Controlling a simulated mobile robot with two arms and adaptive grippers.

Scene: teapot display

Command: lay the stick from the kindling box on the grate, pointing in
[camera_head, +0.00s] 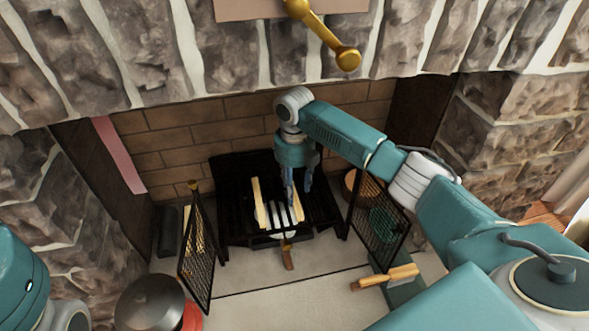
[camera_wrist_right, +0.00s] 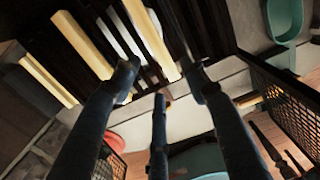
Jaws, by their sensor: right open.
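The black grate (camera_head: 327,212) stands in the fireplace. One pale stick (camera_head: 259,203) lies on its left half, pointing inward. A second pale stick (camera_head: 298,206) lies to its right, beside my right gripper (camera_head: 298,193) and partly hidden by it. In the wrist view, the open fingers of my right gripper (camera_wrist_right: 162,72) are spread near the end of a pale stick (camera_wrist_right: 150,38); I cannot tell whether they touch it. Another stick (camera_wrist_right: 82,42) lies to the left there. I cannot identify the kindling box with certainty. My left gripper is out of view.
Mesh screens stand at the left (camera_head: 197,255) and right (camera_head: 378,222) of the grate. A yellow wooden piece (camera_head: 388,277) lies at front right. A dark round pot (camera_head: 150,303) stands at front left. The hearth slab (camera_head: 255,285) has bare room in front of the grate.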

